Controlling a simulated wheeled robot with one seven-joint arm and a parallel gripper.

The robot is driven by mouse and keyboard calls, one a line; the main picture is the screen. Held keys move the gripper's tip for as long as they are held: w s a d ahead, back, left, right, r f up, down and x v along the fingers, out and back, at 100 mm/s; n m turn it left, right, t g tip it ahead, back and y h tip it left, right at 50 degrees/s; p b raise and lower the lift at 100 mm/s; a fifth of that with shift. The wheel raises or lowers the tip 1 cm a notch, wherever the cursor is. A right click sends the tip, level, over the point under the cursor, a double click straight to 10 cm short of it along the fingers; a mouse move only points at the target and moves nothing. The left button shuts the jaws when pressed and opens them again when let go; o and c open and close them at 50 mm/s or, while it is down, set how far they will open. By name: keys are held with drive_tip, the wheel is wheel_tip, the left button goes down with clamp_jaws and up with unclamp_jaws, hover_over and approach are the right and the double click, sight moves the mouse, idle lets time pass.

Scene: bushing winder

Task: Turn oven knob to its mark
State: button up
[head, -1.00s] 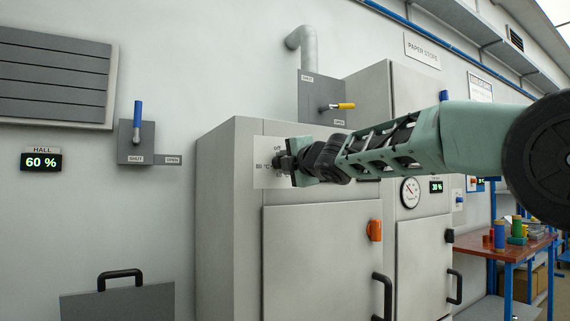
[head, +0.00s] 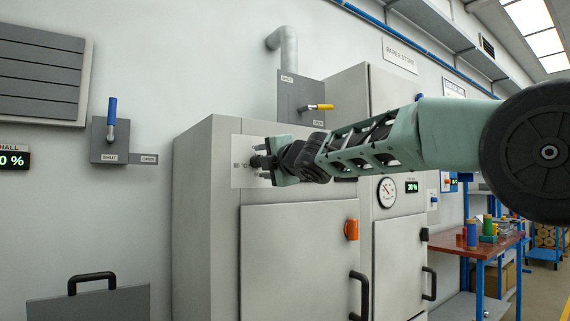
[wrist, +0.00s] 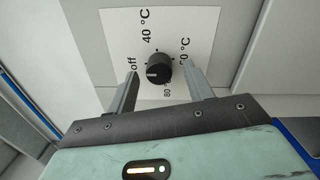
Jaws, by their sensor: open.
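The oven knob (wrist: 157,73) is a round black knob on a white dial plate (wrist: 183,27) in the wrist view. The plate reads "off" at the left and "40 °C" at the top, with partly hidden marks at the right and below. A white line on the knob points towards the left of the picture. My gripper (wrist: 160,76) is open, one finger on each side of the knob, with visible gaps. In the head view my gripper (head: 256,161) is in front of the dial plate (head: 239,172), and the knob cannot be made out behind it.
The oven (head: 299,260) has an orange latch (head: 351,229) and a black door handle (head: 359,295) below my arm. A workbench (head: 486,247) stands at the right.

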drive_tip(key=b+v, duration=0.5)
drive_tip(key=v, duration=1.1)
drive_tip(key=shift+s, duration=0.2)
drive_tip(key=shift+d, duration=0.1)
drive_tip(key=s+d+f+m+g+h+p, duration=0.1)
drive_tip(key=s+f+m+g+h+p, duration=0.2)
drive_tip(key=s+f+m, duration=0.55)
drive_tip(key=s+f+m+g+h+p, duration=0.2)
drive_tip(key=s+f+m+g+h, duration=0.15)
drive_tip(key=f, duration=1.05)
drive_tip(key=s+d+f+m+g+h+p, duration=0.1)
drive_tip(key=s+d+f+m+g, duration=0.1)
drive_tip(key=s, duration=0.5)
drive_tip(key=s+d+f+m+g+h+p, duration=0.1)
drive_tip(key=s+d+f+m+g, duration=0.2)
drive_tip(key=s+f, duration=0.4)
drive_tip(key=s+d+f+m+g+h+p, duration=0.1)
drive_tip(key=s+d+f+m+g+p, duration=0.1)
drive_tip(key=s, duration=0.7)
wheel_tip(320, 180, down, 3)
drive_tip(key=shift+d+f+g, duration=0.1)
drive_tip(key=shift+d+g, duration=0.7)
drive_tip(key=shift+g, duration=0.15)
